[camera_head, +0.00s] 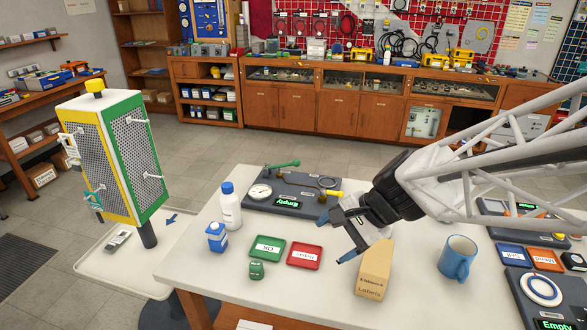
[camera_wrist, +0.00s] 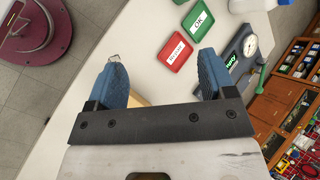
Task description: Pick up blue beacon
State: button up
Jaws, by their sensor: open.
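Part of the tan box (camera_wrist: 139,100) shows behind the left finger.
A white bottle with a blue cap (camera_head: 230,208) stands just behind the small blue object. A green OK tray (camera_head: 267,257), a red tray (camera_head: 304,262) and a green cube (camera_head: 256,270) lie nearby. A gauge unit (camera_head: 290,209) sits behind; a blue mug (camera_head: 457,259) stands right.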

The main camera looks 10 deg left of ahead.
jog(key=w+a+f+m+y, duration=0.2)
jog(key=w+a+f+m, duration=0.1)
jog(key=a, duration=0.5)
jog(key=w+a+f+m+y, duration=0.2)
jog(key=w+a+f, duration=0.1)
jog(key=a, duration=0.4)
jog(key=m+y, duration=0.2)
jog(key=m, duration=0.5)
send_near(223, 234)
jog(key=shift+t, duration=0.3)
jog(key=x, duration=0.4)
jog(key=shift+a, duration=0.35)
jog(key=shift+x, duration=1.25)
jog(key=shift+f, duration=0.1)
jog(key=shift+x, duration=2.55)
jog(key=shift+s, duration=0.15)
